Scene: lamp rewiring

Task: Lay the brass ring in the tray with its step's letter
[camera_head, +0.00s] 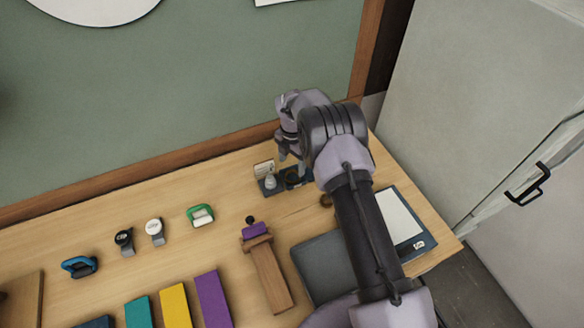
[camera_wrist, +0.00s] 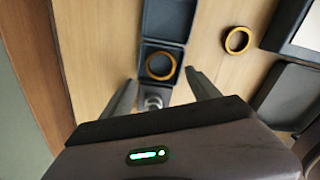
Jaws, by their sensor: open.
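A brass ring (camera_wrist: 147,66) lies in the middle compartment of a small dark tray (camera_wrist: 143,45) in the wrist view. A second brass ring (camera_wrist: 226,41) lies on bare wood to the right of the tray; in the head view it is a small brownish ring (camera_head: 326,200) by my arm. My gripper (camera_wrist: 160,77) is open, its fingers apart on either side of the tray, above the ring inside; nothing is held. In the head view my gripper (camera_head: 287,153) is over the tray (camera_head: 262,191), partly hiding it. No letter is readable.
A silver part (camera_head: 271,183) sits in the tray's near compartment, with a small card (camera_head: 264,167) behind. The compartment beyond the ring looks empty. A dark grey mat (camera_head: 318,262) and a clipboard-like sheet (camera_head: 400,217) lie right. A purple-topped wooden stand (camera_head: 265,272) is in front.

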